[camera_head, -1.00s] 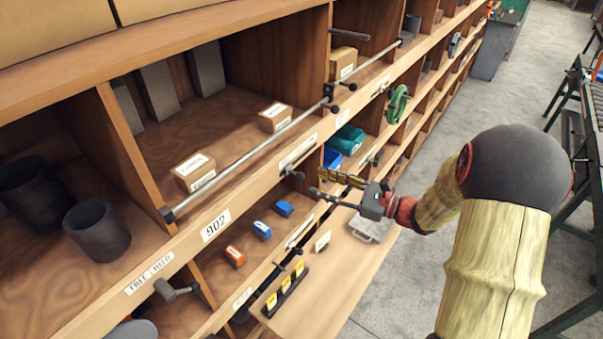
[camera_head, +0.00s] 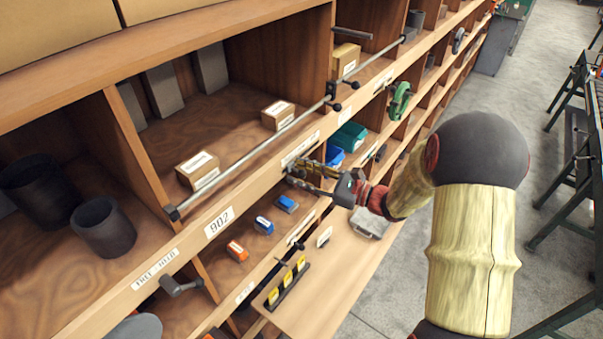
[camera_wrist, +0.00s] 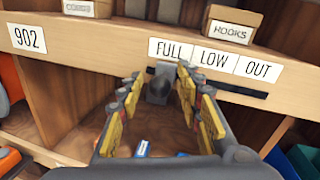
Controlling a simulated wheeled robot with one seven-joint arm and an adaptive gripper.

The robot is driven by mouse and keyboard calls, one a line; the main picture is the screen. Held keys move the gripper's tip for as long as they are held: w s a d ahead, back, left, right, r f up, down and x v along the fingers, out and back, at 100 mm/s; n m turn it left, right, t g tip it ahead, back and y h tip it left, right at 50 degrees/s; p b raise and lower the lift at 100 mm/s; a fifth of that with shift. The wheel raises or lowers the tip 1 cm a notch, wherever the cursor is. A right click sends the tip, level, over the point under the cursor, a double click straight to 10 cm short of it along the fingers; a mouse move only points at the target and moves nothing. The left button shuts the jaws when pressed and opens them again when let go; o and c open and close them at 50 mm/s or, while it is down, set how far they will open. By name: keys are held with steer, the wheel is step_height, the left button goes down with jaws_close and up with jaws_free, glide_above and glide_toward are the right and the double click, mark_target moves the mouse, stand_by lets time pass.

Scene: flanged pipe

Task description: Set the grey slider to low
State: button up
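My gripper (camera_wrist: 157,84) is open, with one yellow-padded finger on each side of the knob. I cannot tell whether either finger touches it. In the head view my gripper (camera_head: 310,173) is at the shelf edge and covers the slider.
The label strip is on a wooden rail (camera_head: 260,190) marked 902. A metal rod (camera_head: 255,130) with dark knobs runs above the rail. Small boxes (camera_head: 278,115) stand on the shelf behind. A green coiled item (camera_head: 401,100) hangs to the right. Blue bins (camera_head: 337,157) lie below.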

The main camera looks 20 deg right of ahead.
jaws_close()
stand_by(0.7)
